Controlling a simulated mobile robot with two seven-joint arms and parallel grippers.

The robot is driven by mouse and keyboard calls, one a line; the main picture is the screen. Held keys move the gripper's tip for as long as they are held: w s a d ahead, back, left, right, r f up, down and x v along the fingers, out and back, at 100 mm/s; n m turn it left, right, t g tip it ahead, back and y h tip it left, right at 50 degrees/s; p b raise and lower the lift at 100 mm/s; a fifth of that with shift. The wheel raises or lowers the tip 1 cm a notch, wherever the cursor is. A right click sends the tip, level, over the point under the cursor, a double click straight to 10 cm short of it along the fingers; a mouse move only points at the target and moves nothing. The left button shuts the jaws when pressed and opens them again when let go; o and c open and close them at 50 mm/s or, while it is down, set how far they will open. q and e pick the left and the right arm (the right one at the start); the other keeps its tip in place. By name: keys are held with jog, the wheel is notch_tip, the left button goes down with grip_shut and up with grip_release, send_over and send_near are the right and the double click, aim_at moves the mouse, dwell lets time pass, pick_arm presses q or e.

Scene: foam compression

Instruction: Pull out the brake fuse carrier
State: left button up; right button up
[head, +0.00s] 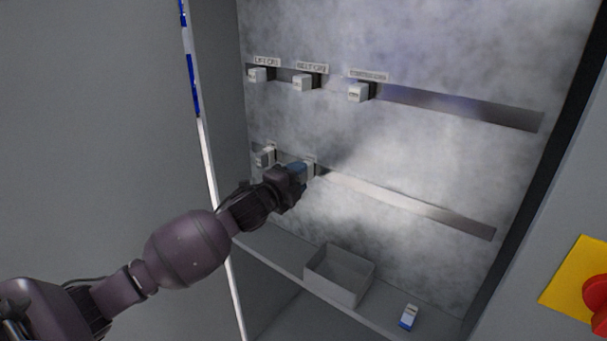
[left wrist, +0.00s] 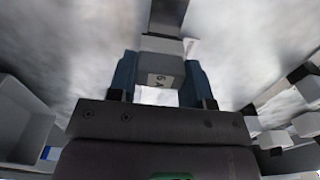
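Fuse carriers sit on two horizontal rails on the cabinet back panel. On the lower rail, one white carrier (head: 264,157) is at the far left, and a second (head: 310,168) is just right of it, partly hidden by my gripper. My left gripper (head: 299,174) is at this second carrier. In the left wrist view its blue fingers (left wrist: 160,85) lie against both sides of a grey carrier block (left wrist: 160,66) with small dark print, still in line with the dark rail part behind it. The lower labels are too small to read, so I cannot confirm the brake name. My right gripper is not in view.
Three carriers, including one at the left (head: 258,75), line the upper rail. An open grey bin (head: 340,274) stands on the ledge below, with a small blue and white piece (head: 408,317) to its right. A red button (head: 597,297) on yellow is at the right.

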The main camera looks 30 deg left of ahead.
pick_arm(q)
jog(key=c, duration=0.6)
jog(key=shift+s+a+p, duration=0.2)
jog(key=shift+s+p, duration=1.15)
jog(key=shift+s, duration=1.55)
jog(key=shift+s, duration=0.1)
